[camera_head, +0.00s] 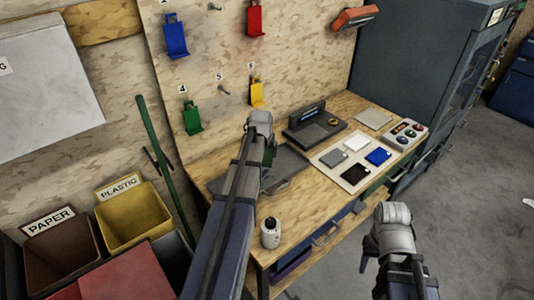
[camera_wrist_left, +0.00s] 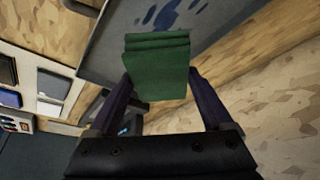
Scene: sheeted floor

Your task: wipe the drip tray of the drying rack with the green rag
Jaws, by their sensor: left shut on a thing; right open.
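The green rag (camera_wrist_left: 158,65) is folded and held between the fingers of my left gripper (camera_wrist_left: 160,88). In the head view a small green part of the rag (camera_head: 269,156) shows beside my left gripper (camera_head: 267,150). The grey tray (camera_head: 290,164) lies on the workbench under my left arm, which hides much of it. In the left wrist view the tray (camera_wrist_left: 112,48) has dark blue wet-looking patches (camera_wrist_left: 180,14) just beyond the rag. I cannot tell whether the rag touches the tray. My right gripper (camera_head: 371,250) is open and empty, in front of the bench.
A dark device (camera_head: 314,127) and a pale board (camera_head: 350,178) with coloured squares stand right of the tray. A small white bottle (camera_head: 270,233) stands at the bench's front edge. Paper (camera_head: 62,262) and plastic (camera_head: 135,218) bins are at left. Coloured holders hang on the wall.

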